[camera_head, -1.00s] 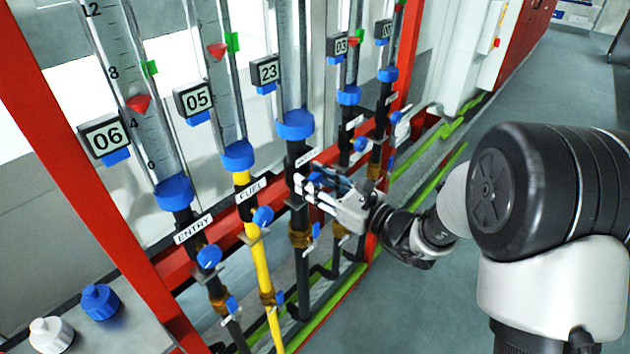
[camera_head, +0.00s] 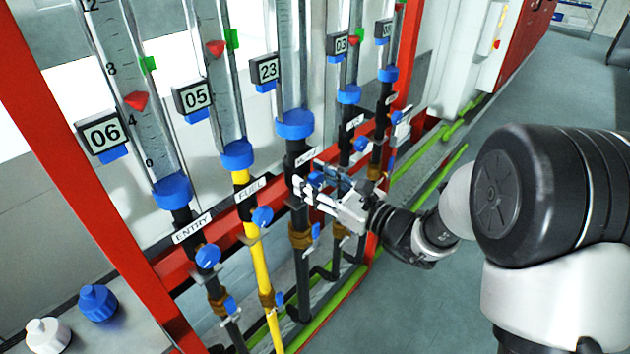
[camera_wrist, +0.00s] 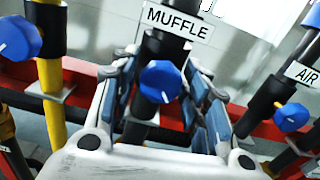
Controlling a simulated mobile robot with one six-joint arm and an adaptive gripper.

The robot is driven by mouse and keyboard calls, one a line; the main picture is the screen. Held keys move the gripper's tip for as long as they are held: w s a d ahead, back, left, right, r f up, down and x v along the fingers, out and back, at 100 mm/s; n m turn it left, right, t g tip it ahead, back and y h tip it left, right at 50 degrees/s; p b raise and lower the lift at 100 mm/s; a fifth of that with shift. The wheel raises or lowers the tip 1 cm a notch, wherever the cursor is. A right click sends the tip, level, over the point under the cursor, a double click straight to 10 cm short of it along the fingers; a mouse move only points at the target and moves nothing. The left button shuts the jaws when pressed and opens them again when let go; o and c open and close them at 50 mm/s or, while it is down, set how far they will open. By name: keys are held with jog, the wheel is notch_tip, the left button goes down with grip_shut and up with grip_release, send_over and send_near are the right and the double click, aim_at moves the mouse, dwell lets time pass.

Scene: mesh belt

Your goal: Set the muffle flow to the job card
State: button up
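The muffle valve knob (camera_wrist: 160,82) is blue with a white pointer line and sits below the MUFFLE label (camera_wrist: 178,20) in the wrist view. My gripper (camera_wrist: 168,98) is open, with one blue-padded finger on each side of the knob. Small gaps seem to show between knob and pads. In the head view my gripper (camera_head: 312,184) is at the third pipe and partly hides the knob. The muffle flow tube (camera_head: 291,60) has a blue collar and a display (camera_head: 264,69) reading 23. Its float is not in view. I cannot make out a job card.
The entry knob (camera_head: 208,256) and fuel knob (camera_head: 262,216) are to the left, with displays reading 06 and 05. The air knob (camera_wrist: 291,117) is right of my gripper in the wrist view. A red frame (camera_head: 150,270) runs around the pipes.

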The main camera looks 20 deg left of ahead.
jog(key=shift+o, duration=1)
jog(key=v, duration=1.2)
